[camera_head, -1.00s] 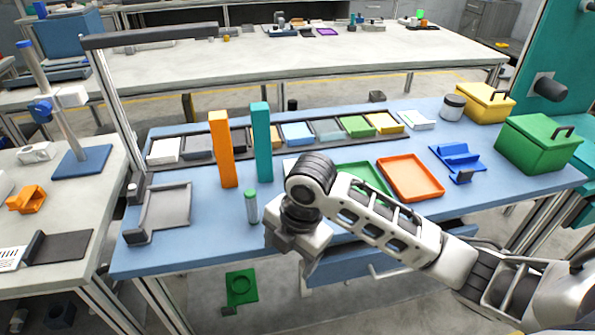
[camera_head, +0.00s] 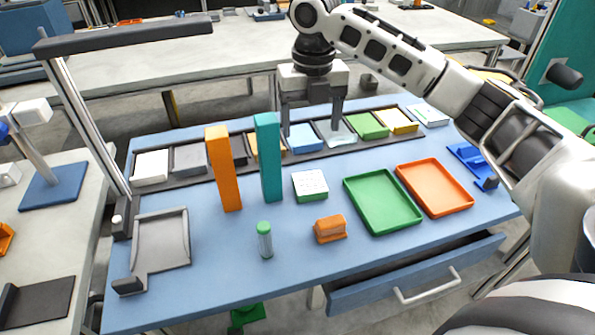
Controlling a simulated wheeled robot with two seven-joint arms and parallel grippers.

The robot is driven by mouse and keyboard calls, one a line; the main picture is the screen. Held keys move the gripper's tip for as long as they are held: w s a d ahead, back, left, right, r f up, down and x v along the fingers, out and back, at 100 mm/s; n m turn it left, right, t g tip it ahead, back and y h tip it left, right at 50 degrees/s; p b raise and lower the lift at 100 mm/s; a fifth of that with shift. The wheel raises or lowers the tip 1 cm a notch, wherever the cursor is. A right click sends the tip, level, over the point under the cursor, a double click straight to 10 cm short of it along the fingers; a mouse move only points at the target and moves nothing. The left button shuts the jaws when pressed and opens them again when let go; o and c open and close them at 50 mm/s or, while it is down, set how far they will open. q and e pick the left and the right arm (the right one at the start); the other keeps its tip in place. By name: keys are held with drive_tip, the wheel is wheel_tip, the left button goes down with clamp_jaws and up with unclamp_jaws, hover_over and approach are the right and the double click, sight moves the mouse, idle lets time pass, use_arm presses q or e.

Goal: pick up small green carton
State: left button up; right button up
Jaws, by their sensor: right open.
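A small green carton (camera_head: 368,126) lies in a slot of the long dark rack at the back of the blue table, between a pale grey-green item (camera_head: 338,138) and a yellow-topped carton (camera_head: 400,122). My right gripper (camera_head: 312,127) points down over the rack, left of the green carton and apart from it. Its two fingers are open, with the light blue carton (camera_head: 304,140) behind and below them. Its right finger is close to the pale grey-green item; I cannot tell whether they touch. My left gripper is out of view.
Tall orange (camera_head: 223,170) and teal (camera_head: 268,160) blocks stand left of the gripper. A white carton (camera_head: 310,186), an orange block (camera_head: 330,229), a green-capped tube (camera_head: 264,240), a green tray (camera_head: 382,228) and an orange tray (camera_head: 435,210) are in front. A drawer (camera_head: 405,282) juts out below.

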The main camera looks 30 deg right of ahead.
hover_over(309, 179)
drive_tip(key=f, duration=1)
drive_tip(key=shift+s+a+f, duration=0.25)
drive_tip(key=shift+s, duration=0.15)
drive_tip(key=shift+w+d+f, duration=0.1)
drive_tip(key=shift+w+f, duration=0.05)
drive_tip(key=shift+f, duration=1.25)
drive_tip(key=shift+w+d+f, duration=0.1)
drive_tip(key=shift+w+f, duration=0.05)
drive_tip(key=shift+f, duration=1.2)
drive_tip(key=shift+c, duration=0.3)
drive_tip(key=c, duration=0.7)
